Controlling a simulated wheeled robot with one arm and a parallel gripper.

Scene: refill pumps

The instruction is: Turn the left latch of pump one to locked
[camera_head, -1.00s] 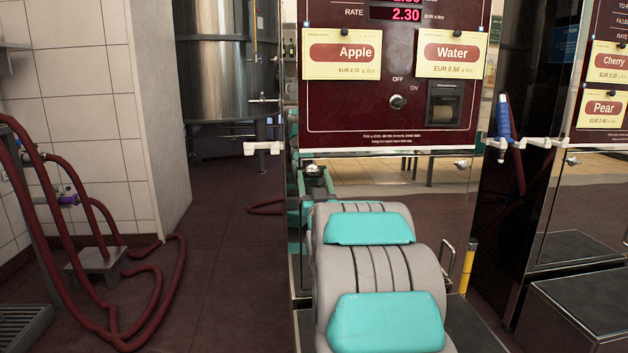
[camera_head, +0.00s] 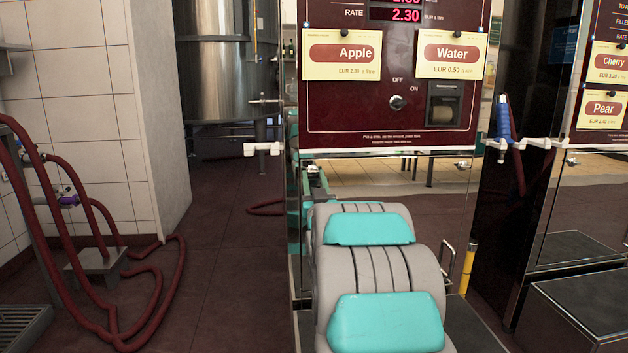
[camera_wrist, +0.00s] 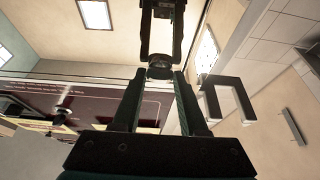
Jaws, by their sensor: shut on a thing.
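Pump one is the dark red panel (camera_head: 345,115) with the Apple and Water cards, above a mirror-like lower panel (camera_head: 420,195). Its left latch (camera_head: 313,169) is a small metal knob just under the red panel's lower left corner. My gripper (camera_wrist: 160,76) is shut on this latch, which shows as a dark round knob (camera_wrist: 160,68) between the fingertips in the wrist view. In the head view my arm mostly hides the gripper. The latch's handle direction cannot be told. A similar right latch (camera_head: 462,165) sits free at the right.
A white hook bracket (camera_head: 263,148) juts out left of the pump. Another holder with a blue-handled nozzle (camera_head: 503,118) is at the right. A red hose (camera_head: 165,290) loops over the floor at left. A dark step (camera_head: 580,305) stands at right.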

